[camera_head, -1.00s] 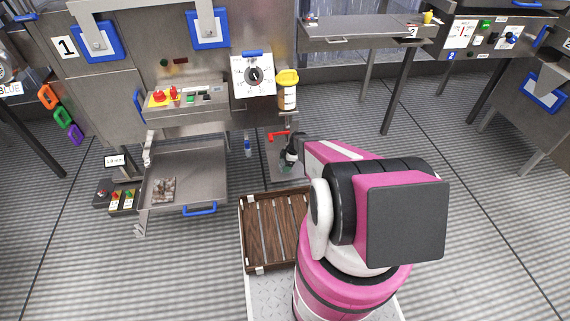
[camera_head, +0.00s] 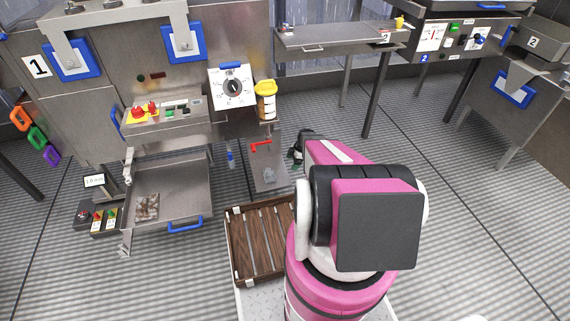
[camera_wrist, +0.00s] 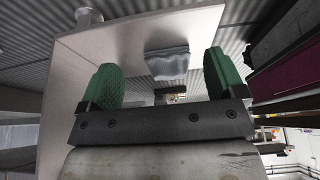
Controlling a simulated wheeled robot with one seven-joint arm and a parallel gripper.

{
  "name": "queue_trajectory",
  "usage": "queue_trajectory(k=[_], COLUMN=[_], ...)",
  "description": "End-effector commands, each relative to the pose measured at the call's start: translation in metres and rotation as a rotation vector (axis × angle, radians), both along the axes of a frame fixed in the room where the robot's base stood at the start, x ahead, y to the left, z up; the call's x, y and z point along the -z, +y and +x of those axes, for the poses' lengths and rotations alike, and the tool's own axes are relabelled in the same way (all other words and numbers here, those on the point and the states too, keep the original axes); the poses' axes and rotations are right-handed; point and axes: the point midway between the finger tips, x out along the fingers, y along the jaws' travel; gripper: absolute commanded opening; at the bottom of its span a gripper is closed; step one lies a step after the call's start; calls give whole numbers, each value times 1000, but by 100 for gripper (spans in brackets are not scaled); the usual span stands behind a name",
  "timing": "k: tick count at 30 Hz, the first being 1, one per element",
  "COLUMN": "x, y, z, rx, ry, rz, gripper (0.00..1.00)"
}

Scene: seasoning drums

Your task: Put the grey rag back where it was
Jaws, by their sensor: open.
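The grey rag (camera_head: 270,176) is a small crumpled cloth on a bare metal plate (camera_head: 266,153) low on the machine, below a red handle. In the wrist view the grey rag (camera_wrist: 167,62) shows ahead, beyond the fingertips and between them in the picture. My gripper (camera_head: 297,156) is to the right of the plate in the head view, apart from the rag. In the wrist view its two green fingers (camera_wrist: 163,72) are spread with nothing between them.
A wooden slatted crate (camera_head: 258,240) stands in front of the plate. A metal tray (camera_head: 180,181) with a brownish patch is at the left. A yellow-lidded jar (camera_head: 266,103) sits above the plate by the red handle (camera_head: 261,146). The floor to the right is open.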

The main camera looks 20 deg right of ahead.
Motion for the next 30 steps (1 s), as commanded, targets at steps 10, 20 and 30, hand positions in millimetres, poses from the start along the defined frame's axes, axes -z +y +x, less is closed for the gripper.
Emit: queue_trajectory(k=[10,20,30], x=[-52,-173,-282], y=[17,71,114], z=[-22,-83,-163], rx=[148,618,1150], ry=[74,233,302], rz=[-43,-172,-277], gripper=[89,89,89])
